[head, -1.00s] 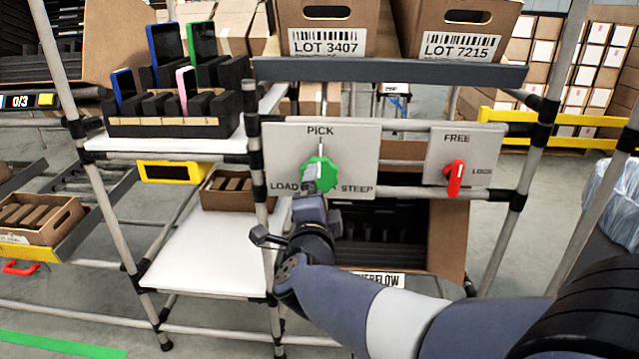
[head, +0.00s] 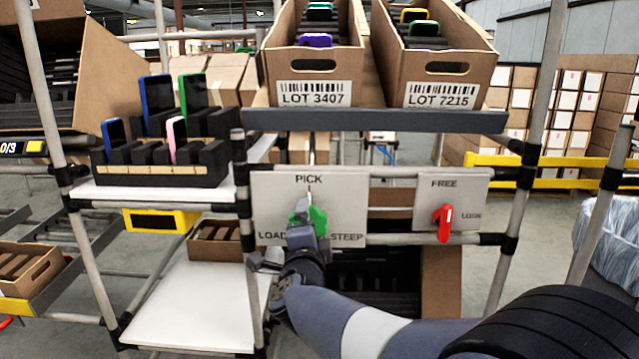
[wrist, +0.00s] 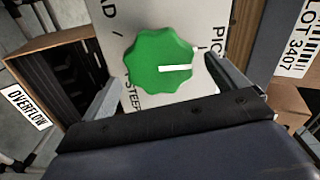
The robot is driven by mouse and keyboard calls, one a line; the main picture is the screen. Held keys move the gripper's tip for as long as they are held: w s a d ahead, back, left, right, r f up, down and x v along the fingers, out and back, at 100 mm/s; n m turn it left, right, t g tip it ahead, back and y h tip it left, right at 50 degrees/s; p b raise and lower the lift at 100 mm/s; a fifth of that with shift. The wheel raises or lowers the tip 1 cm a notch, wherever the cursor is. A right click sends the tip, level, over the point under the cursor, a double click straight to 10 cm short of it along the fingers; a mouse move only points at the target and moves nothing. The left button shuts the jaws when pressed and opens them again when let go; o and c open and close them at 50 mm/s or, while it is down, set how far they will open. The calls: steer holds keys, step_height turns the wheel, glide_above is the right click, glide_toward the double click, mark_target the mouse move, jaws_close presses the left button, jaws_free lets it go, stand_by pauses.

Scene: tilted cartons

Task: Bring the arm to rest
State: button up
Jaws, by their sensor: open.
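The green knob (head: 319,222) sits on a grey panel (head: 268,190) marked PICK, LOAD and STEEP. In the wrist view the green knob (wrist: 150,62) has a white mark pointing towards the PICK side. My gripper (head: 303,232) is in front of the knob in the head view and hides part of it. In the wrist view my gripper (wrist: 172,88) is open, with one finger on each side of the knob's near edge. I see nothing held. Whether the fingers touch the knob cannot be told.
Two tilted cartons, LOT 3407 (head: 313,95) and LOT 7215 (head: 442,95), stand on the shelf above. A red handle (head: 444,222) is on the FREE panel to the right. A black rack (head: 160,175) with phones and a white shelf (head: 190,310) are left.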

steer(key=w, duration=0.3)
steer(key=shift+w+d, duration=0.1)
steer(key=shift+w, duration=0.2)
steer(key=shift+s, duration=0.1)
